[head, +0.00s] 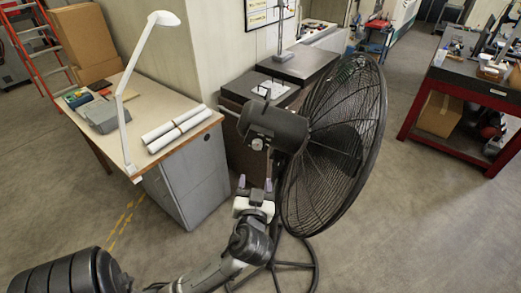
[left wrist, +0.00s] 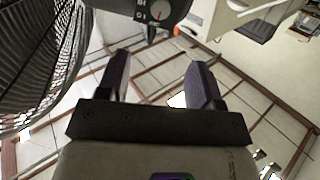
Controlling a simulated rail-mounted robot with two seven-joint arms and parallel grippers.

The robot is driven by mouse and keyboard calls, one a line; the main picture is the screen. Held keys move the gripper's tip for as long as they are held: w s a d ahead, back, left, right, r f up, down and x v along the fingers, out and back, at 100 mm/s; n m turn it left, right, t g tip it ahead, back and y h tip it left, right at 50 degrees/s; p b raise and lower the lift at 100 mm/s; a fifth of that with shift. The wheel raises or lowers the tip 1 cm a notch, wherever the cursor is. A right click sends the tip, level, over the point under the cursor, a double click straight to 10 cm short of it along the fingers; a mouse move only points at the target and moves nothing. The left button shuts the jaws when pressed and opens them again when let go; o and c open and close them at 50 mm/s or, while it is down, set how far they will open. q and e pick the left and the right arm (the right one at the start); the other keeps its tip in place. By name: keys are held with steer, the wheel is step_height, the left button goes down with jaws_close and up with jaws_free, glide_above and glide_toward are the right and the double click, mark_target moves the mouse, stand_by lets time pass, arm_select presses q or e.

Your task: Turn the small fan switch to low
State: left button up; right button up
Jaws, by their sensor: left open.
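A large black fan (head: 335,145) stands in the middle of the head view, its round wire cage facing right. Its dark motor housing (head: 275,125) is left of the cage. A small grey knob (head: 257,144) shows low on the housing. My right gripper is not in view.
The cage (left wrist: 35,60) is close to the left of my left gripper. A desk (head: 150,125) with a white lamp (head: 135,80) and paper rolls stands left. Dark cabinets (head: 300,65) are behind the fan. A red-framed bench (head: 460,85) is at right. Floor is open between.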

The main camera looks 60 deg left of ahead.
mark_target(257, 147)
arm_select(q)
steer(key=p+x, duration=0.3)
steer(key=x, duration=0.9)
steer(key=shift+s+r, duration=0.1)
steer(key=shift+r, duration=0.05)
steer(key=shift+x, duration=0.9)
steer(key=c, duration=0.9)
